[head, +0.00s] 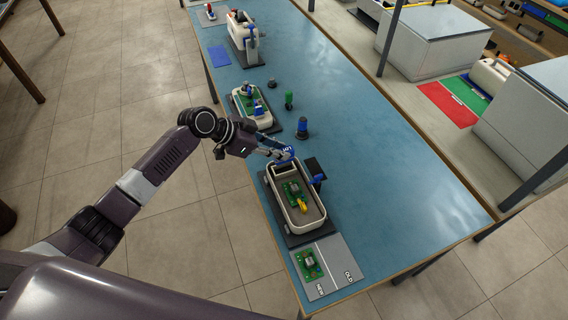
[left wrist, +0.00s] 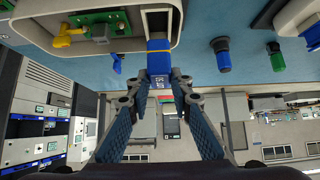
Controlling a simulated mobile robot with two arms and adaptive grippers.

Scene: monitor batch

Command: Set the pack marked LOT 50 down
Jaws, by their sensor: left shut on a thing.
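My left gripper (head: 277,154) is shut on a blue pack (head: 287,153) with white lettering. In the left wrist view the blue pack (left wrist: 159,58) sits between the fingertips (left wrist: 160,78), its print too small to read fully. The pack is at the far end of an open white housing (head: 298,222), beside a rectangular compartment (left wrist: 157,22). I cannot tell whether it touches the housing. Inside the housing are a green board (head: 291,190) and a yellow part (head: 302,205). My right gripper is not in view.
A grey mat marked NEW and OLD (head: 345,262) lies nearer, with a green board (head: 310,265) on the NEW side. A blue-topped knob (head: 302,128) and green knob (head: 289,100) stand beyond. The table's right side is clear.

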